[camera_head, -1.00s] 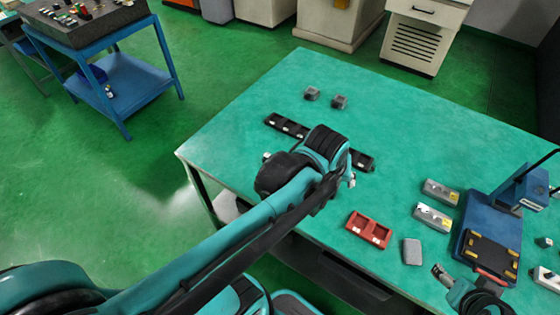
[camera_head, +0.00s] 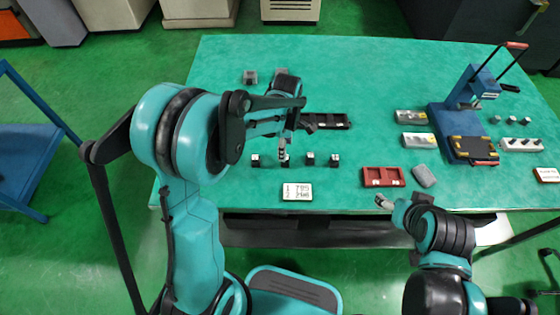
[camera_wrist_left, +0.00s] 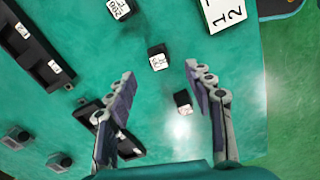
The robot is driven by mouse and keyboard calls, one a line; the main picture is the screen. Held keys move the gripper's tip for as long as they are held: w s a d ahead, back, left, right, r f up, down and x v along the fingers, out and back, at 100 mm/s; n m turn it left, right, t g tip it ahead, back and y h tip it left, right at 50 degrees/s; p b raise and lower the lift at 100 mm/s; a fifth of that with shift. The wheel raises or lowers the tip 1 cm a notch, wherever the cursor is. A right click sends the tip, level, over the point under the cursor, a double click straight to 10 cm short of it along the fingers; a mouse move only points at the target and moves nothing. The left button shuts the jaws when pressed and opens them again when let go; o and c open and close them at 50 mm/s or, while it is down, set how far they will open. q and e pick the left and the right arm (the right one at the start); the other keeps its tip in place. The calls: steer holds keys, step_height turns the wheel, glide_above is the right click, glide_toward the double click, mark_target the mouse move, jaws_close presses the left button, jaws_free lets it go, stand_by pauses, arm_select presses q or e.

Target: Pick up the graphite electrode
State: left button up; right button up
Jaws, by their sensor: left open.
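Several small dark blocks with white labelled tops stand in a row near the table's front edge in the head view, one at the left end (camera_head: 255,160) and one at the right end (camera_head: 334,160). They look like graphite electrodes; I cannot tell which is meant. My left gripper (camera_head: 284,152) is above the second block from the left. In the left wrist view my left gripper (camera_wrist_left: 158,75) is open and empty; one labelled block (camera_wrist_left: 157,57) shows between its fingers and another (camera_wrist_left: 183,102) lies nearer the wrist. My right gripper (camera_head: 381,201) hangs by the front edge, its jaws too small to judge.
A white numbered card (camera_head: 297,192) lies in front of the blocks. A black rack (camera_head: 330,121) lies behind them, with grey blocks (camera_head: 250,77) farther back. A red tray (camera_head: 382,177), a grey pad (camera_head: 424,176) and a blue press (camera_head: 455,120) stand to the right.

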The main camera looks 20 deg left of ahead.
arm_select(q)
steer(key=shift+d+f, duration=0.1)
steer(key=shift+f, duration=0.55)
step_height(320, 180, down, 5)
steer(key=b, duration=0.3)
steer(key=shift+w, duration=0.1)
jaws_close()
